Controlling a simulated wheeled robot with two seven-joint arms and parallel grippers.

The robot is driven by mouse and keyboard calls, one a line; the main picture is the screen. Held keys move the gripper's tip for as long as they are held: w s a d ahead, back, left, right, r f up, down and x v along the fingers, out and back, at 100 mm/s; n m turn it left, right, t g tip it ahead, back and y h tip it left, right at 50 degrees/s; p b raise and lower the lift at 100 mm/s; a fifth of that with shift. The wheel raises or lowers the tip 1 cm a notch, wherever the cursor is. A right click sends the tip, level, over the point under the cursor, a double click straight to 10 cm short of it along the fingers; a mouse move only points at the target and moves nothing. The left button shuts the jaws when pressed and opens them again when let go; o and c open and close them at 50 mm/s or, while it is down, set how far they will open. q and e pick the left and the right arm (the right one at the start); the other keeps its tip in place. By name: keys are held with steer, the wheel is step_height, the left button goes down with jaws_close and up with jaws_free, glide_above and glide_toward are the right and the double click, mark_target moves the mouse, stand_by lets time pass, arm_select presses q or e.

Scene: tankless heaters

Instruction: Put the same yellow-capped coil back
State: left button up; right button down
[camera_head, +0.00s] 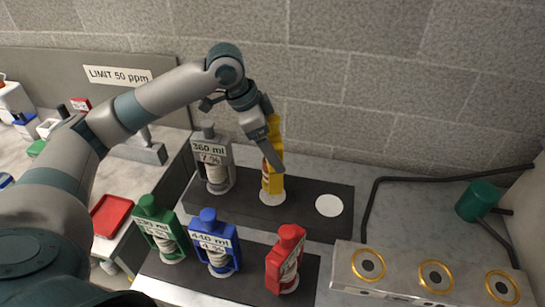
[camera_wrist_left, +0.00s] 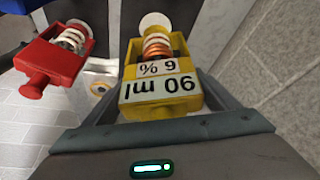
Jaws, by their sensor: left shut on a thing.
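The yellow-capped coil (camera_head: 271,179) stands roughly upright at the middle white disc of the rear dark strip (camera_head: 306,223). I cannot tell whether its base touches the disc. My left gripper (camera_head: 268,150) reaches down from above and is shut on it, hiding part of its body. In the left wrist view the coil (camera_wrist_left: 160,75) sits between the fingers, with its label reading 90 ml and 6 % upside down and an orange and white winding showing. A white disc (camera_wrist_left: 155,20) shows beyond its end. My right gripper is in neither view.
A grey coil (camera_head: 213,165) stands left on the rear strip; an empty white disc (camera_head: 328,205) lies right. Green (camera_head: 160,230), blue (camera_head: 213,243) and red (camera_head: 286,260) coils stand on the front strip. A panel with gold rings (camera_head: 435,277) and dark pipes (camera_head: 365,205) lie right.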

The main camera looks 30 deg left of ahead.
arm_select(q)
steer(key=shift+f, duration=0.1)
steer(key=shift+f+p, duration=0.55)
steer(key=shift+f, duration=1.4)
steer(key=o, duration=2.1)
steer(key=shift+f, duration=0.1)
steer(key=shift+s, duration=0.1)
